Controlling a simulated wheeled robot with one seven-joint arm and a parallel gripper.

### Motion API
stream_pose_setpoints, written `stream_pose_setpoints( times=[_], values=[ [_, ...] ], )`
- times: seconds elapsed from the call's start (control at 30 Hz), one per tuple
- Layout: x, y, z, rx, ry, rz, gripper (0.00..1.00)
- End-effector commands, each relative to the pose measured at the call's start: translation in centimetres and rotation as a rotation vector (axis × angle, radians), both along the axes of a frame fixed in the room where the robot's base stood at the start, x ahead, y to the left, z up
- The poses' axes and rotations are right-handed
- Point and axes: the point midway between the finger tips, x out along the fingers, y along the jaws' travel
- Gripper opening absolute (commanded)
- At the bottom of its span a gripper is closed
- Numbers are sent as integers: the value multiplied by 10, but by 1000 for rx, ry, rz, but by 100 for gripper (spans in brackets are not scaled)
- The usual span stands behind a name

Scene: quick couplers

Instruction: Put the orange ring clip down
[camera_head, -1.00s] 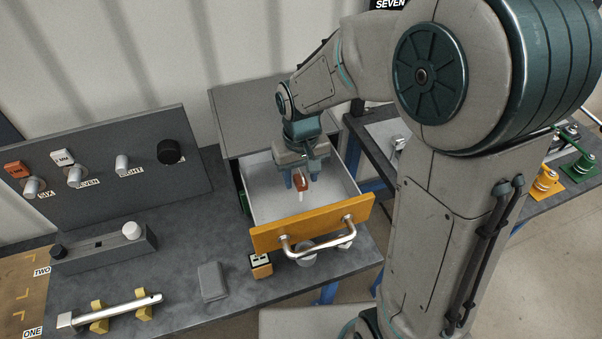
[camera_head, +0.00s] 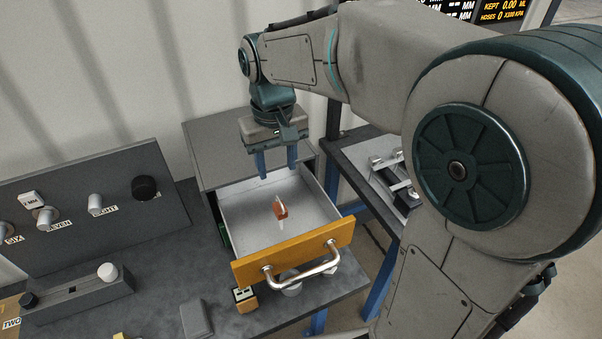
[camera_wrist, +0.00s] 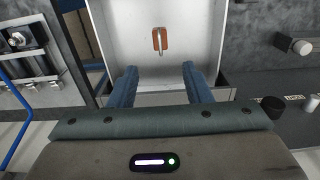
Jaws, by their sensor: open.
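The orange ring clip (camera_head: 280,207) lies on the floor of the open drawer (camera_head: 243,222), near its middle. It also shows in the wrist view (camera_wrist: 160,40), ahead of the fingers and apart from them. My gripper (camera_head: 276,170) is open and empty. It is raised above the back part of the drawer, with its two blue fingers pointing down. In the wrist view the fingers (camera_wrist: 160,76) stand wide apart with nothing between them.
The drawer has an orange front (camera_head: 290,252) with a metal handle (camera_head: 303,266). A dark panel with pegs (camera_head: 90,205) and a grey block with knobs (camera_head: 75,290) stand at left. A side table (camera_head: 370,165) with metal fittings is at right.

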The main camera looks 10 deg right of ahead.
Motion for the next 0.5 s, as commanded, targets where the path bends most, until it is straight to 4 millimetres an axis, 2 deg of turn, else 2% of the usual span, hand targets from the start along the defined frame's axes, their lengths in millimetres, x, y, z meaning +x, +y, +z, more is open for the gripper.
stream_pose_setpoints(
  times=[0.13,0.23,0.5],
  values=[
    [-7,-9,3,0,-18,-16,45],
    [-21,-27,5,3,-60,-51,45],
    [-85,-91,-1,22,-224,-188,45]
  ],
)
